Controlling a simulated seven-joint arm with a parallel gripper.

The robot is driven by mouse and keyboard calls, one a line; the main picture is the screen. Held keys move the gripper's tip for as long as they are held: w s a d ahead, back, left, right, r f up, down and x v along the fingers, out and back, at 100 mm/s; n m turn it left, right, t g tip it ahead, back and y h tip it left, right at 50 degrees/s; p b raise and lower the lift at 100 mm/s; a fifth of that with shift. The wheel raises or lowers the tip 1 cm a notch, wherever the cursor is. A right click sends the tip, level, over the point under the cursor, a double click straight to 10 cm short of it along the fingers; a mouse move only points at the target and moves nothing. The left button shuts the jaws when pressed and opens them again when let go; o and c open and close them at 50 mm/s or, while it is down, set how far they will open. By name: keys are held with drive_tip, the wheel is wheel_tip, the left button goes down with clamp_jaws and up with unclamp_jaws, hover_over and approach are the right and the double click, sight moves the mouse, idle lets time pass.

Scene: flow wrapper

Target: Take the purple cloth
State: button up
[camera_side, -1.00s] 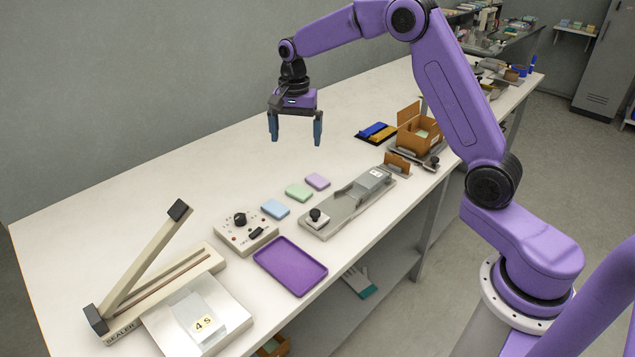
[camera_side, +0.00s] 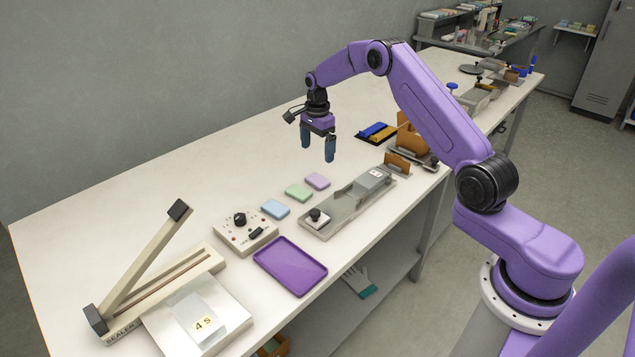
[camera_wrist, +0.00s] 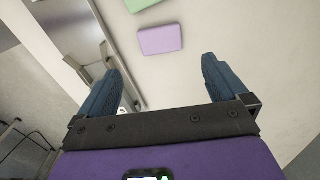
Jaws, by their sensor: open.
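The purple cloth (camera_side: 317,181) is a small light-purple folded pad lying flat on the white table, at the right end of a row of three. In the wrist view the purple cloth (camera_wrist: 161,39) lies ahead of the fingertips, roughly between their lines. My gripper (camera_side: 319,158) is open, empty and pointing down, above the table near the purple cloth and apart from it. Its two blue fingers stand wide apart in the wrist view (camera_wrist: 161,68).
A green cloth (camera_side: 298,192) and a blue cloth (camera_side: 275,209) lie left of the purple one. A grey metal fixture (camera_side: 345,206) stands close on the right. A purple tray (camera_side: 290,266), a control box (camera_side: 246,232) and a sealer (camera_side: 165,280) are nearer the front left. The table behind is clear.

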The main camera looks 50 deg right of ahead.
sight(318, 179)
wheel_tip(318, 179, down, 10)
drive_tip(key=shift+d+f, duration=0.1)
drive_tip(key=shift+f, duration=0.1)
drive_tip(key=c, duration=0.9)
